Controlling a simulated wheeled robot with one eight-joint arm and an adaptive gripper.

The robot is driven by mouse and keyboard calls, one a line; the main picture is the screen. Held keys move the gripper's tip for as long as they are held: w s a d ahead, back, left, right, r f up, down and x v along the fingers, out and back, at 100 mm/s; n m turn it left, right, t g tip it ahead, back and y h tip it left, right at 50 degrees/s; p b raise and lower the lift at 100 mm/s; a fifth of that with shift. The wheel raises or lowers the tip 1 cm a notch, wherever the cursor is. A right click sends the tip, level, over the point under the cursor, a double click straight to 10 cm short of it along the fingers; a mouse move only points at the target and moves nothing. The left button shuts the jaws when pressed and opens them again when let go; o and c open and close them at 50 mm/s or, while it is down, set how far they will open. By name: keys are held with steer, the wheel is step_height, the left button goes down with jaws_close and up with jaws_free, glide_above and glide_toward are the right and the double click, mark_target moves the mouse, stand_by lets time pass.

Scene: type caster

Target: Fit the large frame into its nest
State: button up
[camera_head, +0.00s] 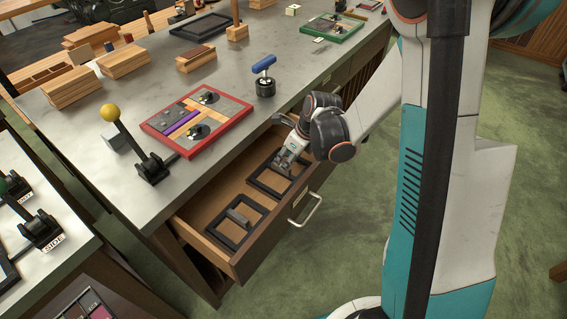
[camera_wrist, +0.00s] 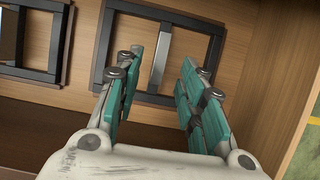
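Two black square frames lie in the open drawer (camera_head: 190,234). One frame (camera_head: 268,189) is at the drawer's right, under my gripper (camera_head: 286,160); the other (camera_head: 253,229) is at the left with a grey bar (camera_head: 238,217) across it. I cannot tell surely which is the large frame. In the wrist view my gripper (camera_wrist: 158,95) is open and empty. The frame ahead (camera_wrist: 103,50) has a silver bar (camera_wrist: 161,58) that appears between the fingers. The second frame (camera_wrist: 58,40) is cut off at the left. Contact is not visible. I cannot identify the nest surely.
On the grey bench top (camera_head: 120,190) are a red-edged tray (camera_head: 160,148), a yellow-knobbed lever (camera_head: 130,130), a blue-handled tool (camera_head: 265,75), wooden blocks (camera_head: 125,60), a dark empty frame (camera_head: 200,24) and a green tray (camera_head: 333,28). The drawer's handle (camera_head: 310,212) faces the open floor.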

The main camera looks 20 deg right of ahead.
steer(key=shift+v, duration=2.8)
steer(key=s+a+r+n+t+h, duration=0.1)
steer(key=s+r+n, duration=0.7)
steer(key=n, duration=0.6)
steer(key=s+a+r+n+t+h, duration=0.1)
steer(key=s+r+n+t, duration=0.1)
steer(key=s+r+n, duration=0.5)
steer(key=s+n, duration=0.4)
steer(key=n, duration=0.3)
steer(key=shift+a+r+n+t+h, duration=0.3)
steer(key=shift+r+n, duration=0.05)
steer(key=shift+n, duration=0.05)
steer(key=shift+s, duration=0.15)
